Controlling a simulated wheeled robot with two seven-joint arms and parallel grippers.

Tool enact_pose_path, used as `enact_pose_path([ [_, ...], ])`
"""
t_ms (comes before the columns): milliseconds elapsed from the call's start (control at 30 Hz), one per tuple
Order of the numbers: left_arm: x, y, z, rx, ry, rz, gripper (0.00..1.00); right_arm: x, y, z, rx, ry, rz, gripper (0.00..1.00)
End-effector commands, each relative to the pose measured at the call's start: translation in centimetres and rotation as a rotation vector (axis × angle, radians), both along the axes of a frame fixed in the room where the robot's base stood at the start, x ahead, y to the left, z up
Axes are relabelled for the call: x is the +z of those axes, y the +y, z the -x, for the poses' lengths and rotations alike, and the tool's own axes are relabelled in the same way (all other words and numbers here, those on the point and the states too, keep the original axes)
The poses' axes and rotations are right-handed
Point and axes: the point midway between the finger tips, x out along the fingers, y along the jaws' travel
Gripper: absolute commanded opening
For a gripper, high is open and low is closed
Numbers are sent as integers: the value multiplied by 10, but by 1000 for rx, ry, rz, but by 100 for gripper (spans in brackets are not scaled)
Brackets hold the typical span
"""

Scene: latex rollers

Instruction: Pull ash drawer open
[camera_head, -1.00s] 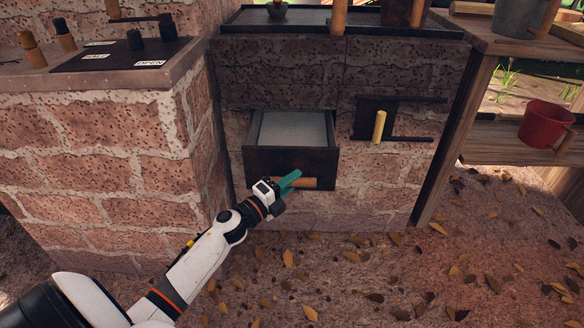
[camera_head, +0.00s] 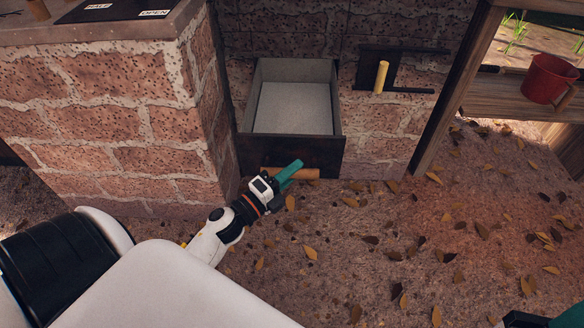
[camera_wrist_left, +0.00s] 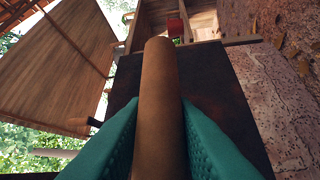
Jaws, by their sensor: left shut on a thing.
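The ash drawer (camera_head: 290,152) is a dark metal drawer low in the brick wall. It is pulled well out, and its pale grey, empty-looking inside shows in the head view. A brown wooden handle (camera_head: 305,173) runs across its front. My left gripper (camera_head: 287,174) is shut on this handle with its green fingers. In the left wrist view the handle (camera_wrist_left: 158,100) stands between the two green fingers (camera_wrist_left: 160,140), with the dark drawer front behind it. A green part of what looks like my right gripper shows at the bottom right edge; its fingertips are out of view.
A brick block (camera_head: 110,110) stands close on the left of the drawer. A small dark door with a yellow handle (camera_head: 381,77) is at the upper right. A red bucket (camera_head: 548,78) sits on a wooden shelf at right. The leaf-strewn ground in front is clear.

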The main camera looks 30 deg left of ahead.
Motion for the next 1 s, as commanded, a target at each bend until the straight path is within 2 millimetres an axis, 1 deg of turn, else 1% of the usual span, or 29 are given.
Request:
enact_pose_path([
  [100,-1,0,0,-1,1,0,0,0,0,0,0,0,0,36],
  [133,-1,0,0,-1,1,0,25,0,0,0,0,0,0,36],
  [200,-1,0,0,-1,1,0,37,0,0,0,0,0,0,36],
  [267,-1,0,0,-1,1,0,45,0,0,0,0,0,0,36],
  [533,0,0,0,-1,1,1,45,0,0,0,0,0,0,36],
  [667,-2,2,9,1,4,1,45,2,0,0,0,0,0,36],
  [767,-3,6,24,2,5,2,45,5,0,0,0,0,0,36],
  [1000,-10,19,75,2,6,2,45,15,0,0,0,-1,0,36],
])
